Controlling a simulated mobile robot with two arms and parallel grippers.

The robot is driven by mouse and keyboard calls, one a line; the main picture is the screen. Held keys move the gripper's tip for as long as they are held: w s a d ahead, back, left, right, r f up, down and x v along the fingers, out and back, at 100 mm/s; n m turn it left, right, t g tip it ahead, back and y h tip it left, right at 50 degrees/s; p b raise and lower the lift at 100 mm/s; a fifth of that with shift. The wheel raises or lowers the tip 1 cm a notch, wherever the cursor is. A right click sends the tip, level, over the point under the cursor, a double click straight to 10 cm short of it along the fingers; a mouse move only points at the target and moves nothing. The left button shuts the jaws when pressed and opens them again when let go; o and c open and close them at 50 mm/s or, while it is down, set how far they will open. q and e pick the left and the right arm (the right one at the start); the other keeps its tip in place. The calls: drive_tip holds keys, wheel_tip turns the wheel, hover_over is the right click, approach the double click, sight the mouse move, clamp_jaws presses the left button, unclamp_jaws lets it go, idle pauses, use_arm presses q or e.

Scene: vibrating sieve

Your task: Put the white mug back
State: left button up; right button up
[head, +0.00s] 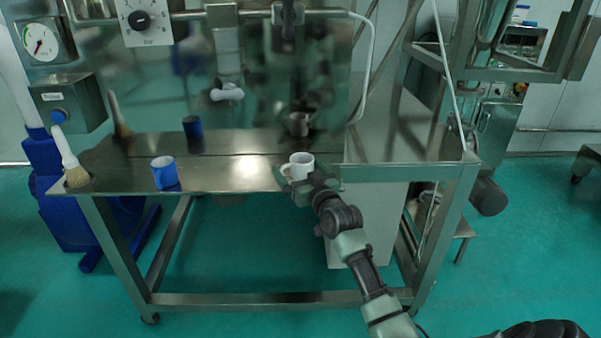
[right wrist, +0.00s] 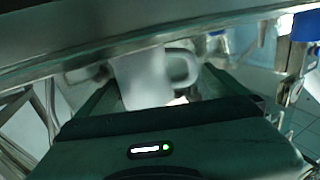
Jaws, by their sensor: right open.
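The white mug (head: 301,162) stands upright at the front edge of the steel table (head: 232,178) in the head view, its handle toward the left. My right gripper (head: 303,180) reaches it from the front right, with its jaws at the mug. In the right wrist view the mug (right wrist: 142,82) is between the two fingers of my right gripper (right wrist: 155,90), which are open. The handle shows toward the right there. Whether a finger touches the mug cannot be told. My left gripper is not in view.
A blue mug (head: 164,173) stands on the table to the left, with a brush (head: 70,165) at the far left corner. A reflective steel panel (head: 260,85) rises behind, with a pipe fitting (head: 227,92) in front of it. The tabletop between the mugs is clear.

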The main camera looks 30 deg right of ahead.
drive_tip(key=s+a+b, duration=0.1)
drive_tip(key=s+a, duration=0.1)
drive_tip(key=s, duration=1)
drive_tip(key=shift+r, duration=0.2)
drive_tip(key=s+a+f+g, duration=0.1)
drive_tip(key=a+f+g, duration=0.1)
drive_tip(key=f, duration=0.9)
drive_tip(key=s+a+f+g+y, duration=0.1)
drive_tip(key=f+g, duration=0.1)
drive_tip(key=f, duration=0.8)
drive_tip(key=s+a+f+g, duration=0.2)
drive_tip(key=f, duration=0.9)
drive_tip(key=s+a+f+n+g+y, duration=0.1)
drive_tip(key=s+a+f+g, duration=0.1)
drive_tip(key=s+f, duration=0.35)
drive_tip(key=s+a+f+g, duration=0.1)
drive_tip(key=s+a+f, duration=0.15)
drive_tip(key=f, duration=0.55)
drive_tip(key=s+a+f+n+g, duration=0.1)
drive_tip(key=s+f, duration=0.5)
drive_tip(key=s, duration=0.6)
drive_tip(key=s+a+f+n+g, duration=0.1)
drive_tip(key=s+a+f+g, duration=0.3)
drive_tip(key=s+f, duration=0.3)
drive_tip(key=s+a+f+n+g, duration=0.1)
drive_tip(key=s+f, duration=0.6)
drive_tip(key=s, duration=1.1)
drive_tip(key=shift+a+g+y, duration=0.4)
drive_tip(key=shift+a+g, duration=0.25)
drive_tip(key=shift+g, duration=0.25)
